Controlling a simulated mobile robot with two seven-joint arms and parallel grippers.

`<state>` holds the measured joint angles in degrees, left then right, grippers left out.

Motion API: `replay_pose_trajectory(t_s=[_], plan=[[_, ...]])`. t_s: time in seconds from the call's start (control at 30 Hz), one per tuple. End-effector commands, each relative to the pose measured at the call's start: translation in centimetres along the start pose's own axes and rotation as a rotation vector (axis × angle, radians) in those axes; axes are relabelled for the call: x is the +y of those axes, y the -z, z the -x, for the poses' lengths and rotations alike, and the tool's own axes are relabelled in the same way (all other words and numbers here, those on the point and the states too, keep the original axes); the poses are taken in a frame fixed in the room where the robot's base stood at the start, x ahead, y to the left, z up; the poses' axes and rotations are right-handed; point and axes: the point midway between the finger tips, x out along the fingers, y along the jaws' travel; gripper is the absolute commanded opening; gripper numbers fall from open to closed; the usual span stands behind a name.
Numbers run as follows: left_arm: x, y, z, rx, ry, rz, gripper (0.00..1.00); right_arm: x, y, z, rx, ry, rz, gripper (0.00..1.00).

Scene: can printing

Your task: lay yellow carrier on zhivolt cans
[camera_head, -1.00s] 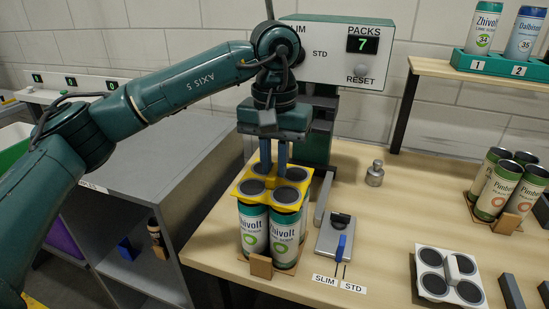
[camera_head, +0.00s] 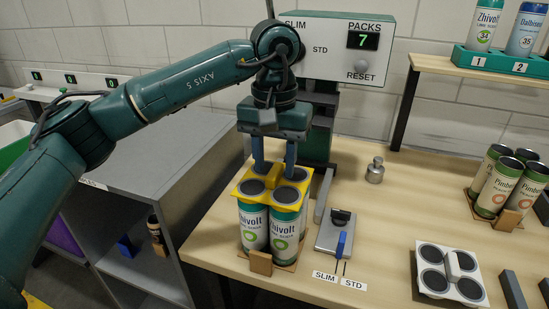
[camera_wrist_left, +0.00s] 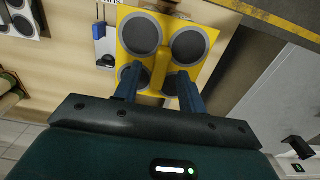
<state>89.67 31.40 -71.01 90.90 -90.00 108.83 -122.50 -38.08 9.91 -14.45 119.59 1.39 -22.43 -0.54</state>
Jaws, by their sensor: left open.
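The yellow carrier (camera_head: 270,190) lies on top of the group of Zhivolt cans (camera_head: 254,228), with their dark round tops showing through it. It looks about level. It also shows in the left wrist view (camera_wrist_left: 165,58), with dark can tops in its openings. My left gripper (camera_head: 274,171) is open just above the middle of the carrier, one finger on each side of its centre grip. The fingers look apart from the grip; exact contact is hard to tell. The cans stand upright on a brown base with a small wooden block (camera_head: 261,263) in front. My right gripper is out of view.
The SLIM/STD lever device (camera_head: 337,231) stands just right of the cans. A white carrier (camera_head: 450,272) with dark circles lies at front right. Pimbo cans (camera_head: 497,193) stand at the right. A metal weight (camera_head: 375,171) stands behind. The machine's display reads 7 packs.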

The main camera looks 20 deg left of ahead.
Motion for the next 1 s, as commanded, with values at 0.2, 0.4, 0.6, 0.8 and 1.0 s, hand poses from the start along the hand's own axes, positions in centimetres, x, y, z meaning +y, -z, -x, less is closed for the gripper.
replay_pose_trajectory(t_s=[0.2,0.4,0.6,0.8,1.0], plan=[[0.0,0.0,0.0,0.0,0.0,0.0,0.41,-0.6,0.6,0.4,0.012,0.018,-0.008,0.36],[0.1,0.1,4.8,0.006,-0.002,0.0,0.41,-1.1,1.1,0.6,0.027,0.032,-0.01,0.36],[0.0,0.0,9.7,0.005,0.001,0.002,0.41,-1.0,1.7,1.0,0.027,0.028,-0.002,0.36],[0.0,0.0,12.4,0.002,0.0,0.001,0.41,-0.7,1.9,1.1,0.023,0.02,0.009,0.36],[0.0,0.0,13.2,-0.001,0.0,0.0,0.41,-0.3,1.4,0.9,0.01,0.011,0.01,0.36]])
